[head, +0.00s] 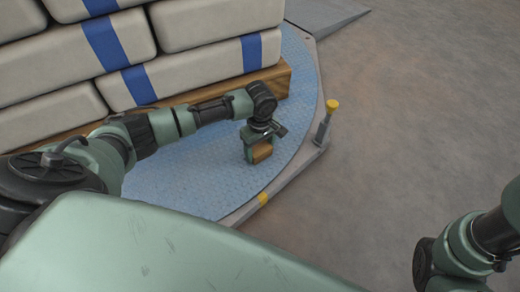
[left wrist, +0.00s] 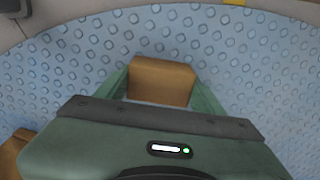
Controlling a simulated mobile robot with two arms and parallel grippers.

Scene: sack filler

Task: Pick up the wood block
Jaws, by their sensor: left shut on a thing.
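The wood block (head: 262,152) is small and brown. It is between the fingers of my left gripper (head: 258,154), over the blue studded round platform. In the left wrist view the wood block (left wrist: 161,81) sits between the two green fingers of the left gripper (left wrist: 162,92), which touch its sides. The gripper is shut on it. I cannot tell whether the block rests on the platform or is just above it. The near part of the block is hidden by the gripper body. My right arm shows at the lower right of the head view, but its gripper is not visible.
The blue platform (head: 190,183) carries white sacks (head: 195,67) with blue bands, stacked on a wooden base (head: 274,79) behind my left arm. A yellow-topped post (head: 324,124) stands at the platform's right edge. Grey floor (head: 415,105) to the right is clear.

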